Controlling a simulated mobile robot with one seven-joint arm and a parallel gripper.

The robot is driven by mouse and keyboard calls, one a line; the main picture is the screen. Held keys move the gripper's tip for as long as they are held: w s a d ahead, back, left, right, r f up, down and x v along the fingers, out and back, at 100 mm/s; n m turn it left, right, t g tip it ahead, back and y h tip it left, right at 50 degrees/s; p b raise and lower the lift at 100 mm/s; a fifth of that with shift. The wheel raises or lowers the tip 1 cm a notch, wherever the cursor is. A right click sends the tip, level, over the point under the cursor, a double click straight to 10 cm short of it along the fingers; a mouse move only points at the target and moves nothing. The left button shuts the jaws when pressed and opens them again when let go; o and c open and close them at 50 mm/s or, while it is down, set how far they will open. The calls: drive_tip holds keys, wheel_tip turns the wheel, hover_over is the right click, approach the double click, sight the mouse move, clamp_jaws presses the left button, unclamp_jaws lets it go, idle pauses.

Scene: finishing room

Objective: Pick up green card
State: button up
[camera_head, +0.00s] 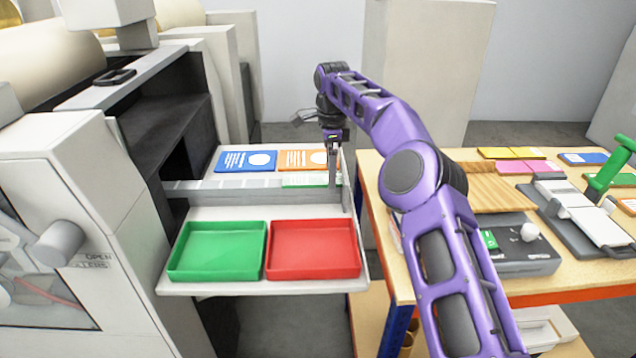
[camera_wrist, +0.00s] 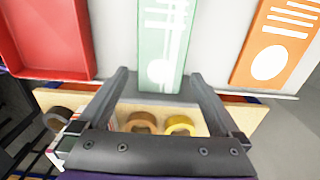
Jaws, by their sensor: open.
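The pale green card (camera_wrist: 155,40), with white lines and a white circle, lies flat on the light tray surface in the wrist view. In the head view only a strip of it (camera_head: 297,180) shows behind the low grey wall, below the orange card (camera_head: 312,157). My gripper (camera_head: 333,172) points down at the right end of that tray. I cannot tell the height of the fingertips above the tray.
A blue card (camera_head: 232,161) lies left of the orange card. Green (camera_head: 215,274) and red (camera_head: 300,274) trays stand in front of the low wall (camera_head: 200,190). A wooden table (camera_head: 395,260) with cards and tools is at right. Tape rolls (camera_wrist: 180,119) sit below.

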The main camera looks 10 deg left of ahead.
drive_tip(key=shift+f, duration=0.3)
drive_tip(key=shift+c, duration=0.3)
drive_tip(key=c, duration=1.2)
drive_tip(key=shift+r, duration=0.15)
